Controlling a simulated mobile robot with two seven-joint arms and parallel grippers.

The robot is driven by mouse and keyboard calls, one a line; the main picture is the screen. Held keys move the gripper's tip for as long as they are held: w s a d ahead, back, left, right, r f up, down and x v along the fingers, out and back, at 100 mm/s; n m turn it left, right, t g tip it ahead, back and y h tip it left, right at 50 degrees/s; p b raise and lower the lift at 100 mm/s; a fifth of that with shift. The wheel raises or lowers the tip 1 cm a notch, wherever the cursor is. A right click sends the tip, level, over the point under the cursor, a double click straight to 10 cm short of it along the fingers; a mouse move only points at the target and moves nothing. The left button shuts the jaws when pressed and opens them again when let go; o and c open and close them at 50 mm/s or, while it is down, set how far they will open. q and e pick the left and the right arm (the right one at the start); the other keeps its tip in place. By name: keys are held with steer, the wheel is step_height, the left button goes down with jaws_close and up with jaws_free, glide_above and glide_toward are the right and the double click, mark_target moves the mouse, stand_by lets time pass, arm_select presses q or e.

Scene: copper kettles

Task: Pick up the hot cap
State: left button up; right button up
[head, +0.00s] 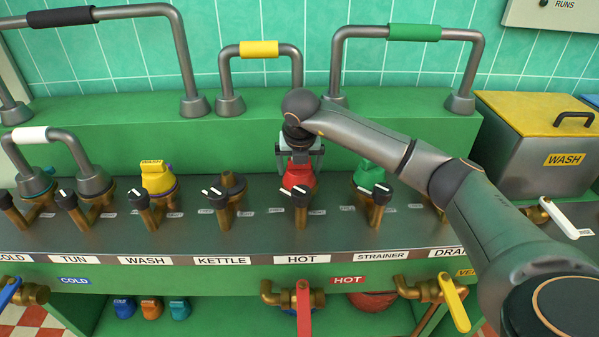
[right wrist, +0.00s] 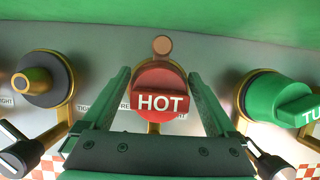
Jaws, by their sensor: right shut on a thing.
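The red hot cap (head: 299,177) is at the outlet above the HOT label on the counter. In the right wrist view the cap (right wrist: 160,102) shows its white word HOT. My right gripper (head: 299,158) points down from above, shut on the cap with one finger on each side; its fingers (right wrist: 160,78) also show in the right wrist view. Brass shows just below the cap; I cannot tell whether the cap is seated on it or lifted slightly. My left gripper is not in view.
A yellow cap (head: 157,177) stands at WASH and a green cap (head: 369,174) at STRAINER. The KETTLE outlet (head: 232,185) is bare. Pipe arches with yellow (head: 259,49) and green (head: 414,32) sleeves stand behind. A WASH box (head: 535,125) is at right.

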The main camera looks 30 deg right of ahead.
mark_target(300, 176)
steer(key=shift+r, duration=0.1)
steer(key=shift+c, duration=0.4)
steer(key=shift+r, duration=0.6)
step_height(300, 176, up, 2)
steer(key=shift+r, duration=0.2)
steer(key=s+r, duration=0.1)
steer(key=s+a+r, duration=0.1)
steer(key=r, duration=0.1)
steer(key=s+a+r, duration=0.1)
steer(key=shift+s+r, duration=0.3)
steer(key=shift+s+a+r+p, duration=0.2)
steer(key=shift+s+a+r, duration=0.6)
steer(key=shift+s, duration=0.65)
steer(key=shift+s+a+r+p, duration=0.2)
steer(key=shift+s+a+r, duration=0.6)
steer(key=shift+s, duration=0.65)
steer(key=shift+s+a+r+p, duration=0.2)
steer(key=shift+s+a+r, duration=0.6)
steer(key=shift+s, duration=0.65)
